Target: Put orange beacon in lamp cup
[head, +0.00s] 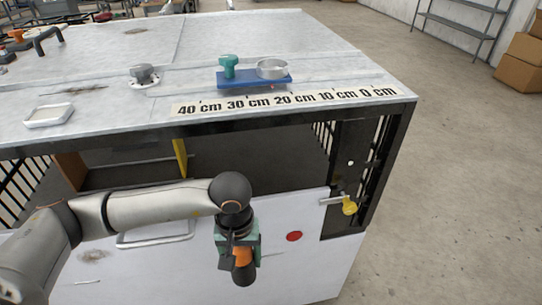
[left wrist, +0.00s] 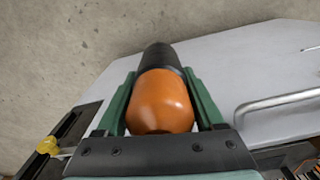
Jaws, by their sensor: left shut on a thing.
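My left gripper (head: 240,250) is shut on the orange beacon (head: 243,273), which has a black end. It holds the beacon in front of the white panel below the tabletop. In the left wrist view the beacon (left wrist: 162,100) sits between the two green fingers (left wrist: 160,103), its black end pointing away. The lamp cup, seemingly the round silver cup (head: 271,69), stands on the right part of a blue base (head: 254,80) on the tabletop. The beacon is well apart from it and lower. A teal knob (head: 229,66) stands on the base's left part. My right gripper is not in view.
The tabletop (head: 330,62) has a ruler strip (head: 290,100) along its front edge. A grey knob (head: 145,75) and a small white tray (head: 49,115) stand left of the blue base. A yellow-ended handle (head: 349,206) juts out near the right post.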

